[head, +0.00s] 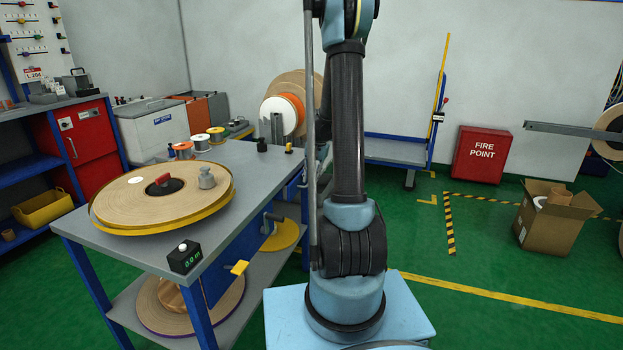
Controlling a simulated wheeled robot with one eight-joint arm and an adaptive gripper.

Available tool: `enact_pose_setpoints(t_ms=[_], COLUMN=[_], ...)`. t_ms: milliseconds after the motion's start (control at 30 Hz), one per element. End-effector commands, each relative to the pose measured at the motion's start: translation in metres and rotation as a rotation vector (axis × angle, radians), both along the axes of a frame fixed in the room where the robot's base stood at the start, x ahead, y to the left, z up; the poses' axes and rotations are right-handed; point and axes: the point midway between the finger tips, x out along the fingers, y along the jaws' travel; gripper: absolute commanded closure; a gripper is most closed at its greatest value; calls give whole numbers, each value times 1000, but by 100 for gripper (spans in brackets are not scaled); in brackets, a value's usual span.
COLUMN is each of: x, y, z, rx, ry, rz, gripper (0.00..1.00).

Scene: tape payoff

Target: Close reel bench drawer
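The reel bench (262,163) stands at left, with a grey top and blue legs. A blue drawer front (232,262) shows below its top on the side facing my arm. A yellow handle (239,268) sticks out from that side. How far the drawer stands open is hard to tell, because its inside does not show and my arm covers part of the bench's right end. My arm rises in the middle of the head view and leaves at the top edge. My gripper is not in view.
A large tape reel (115,207) with a grey weight (207,178) lies on the bench. A small black display (184,257) sits at its near corner. More reels lie on the lower shelf. An open cardboard box (548,222) stands at right. Green floor between is clear.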

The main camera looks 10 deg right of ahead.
Motion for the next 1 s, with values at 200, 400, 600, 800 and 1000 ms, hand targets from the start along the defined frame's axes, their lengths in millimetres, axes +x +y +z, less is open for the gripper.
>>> enact_pose_setpoints(t_ms=[200, 400, 600, 800, 1000], x=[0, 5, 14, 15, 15], y=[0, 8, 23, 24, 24], z=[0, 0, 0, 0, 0], rx=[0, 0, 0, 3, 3], ry=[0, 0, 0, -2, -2], rz=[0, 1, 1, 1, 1], gripper=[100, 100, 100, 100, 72])
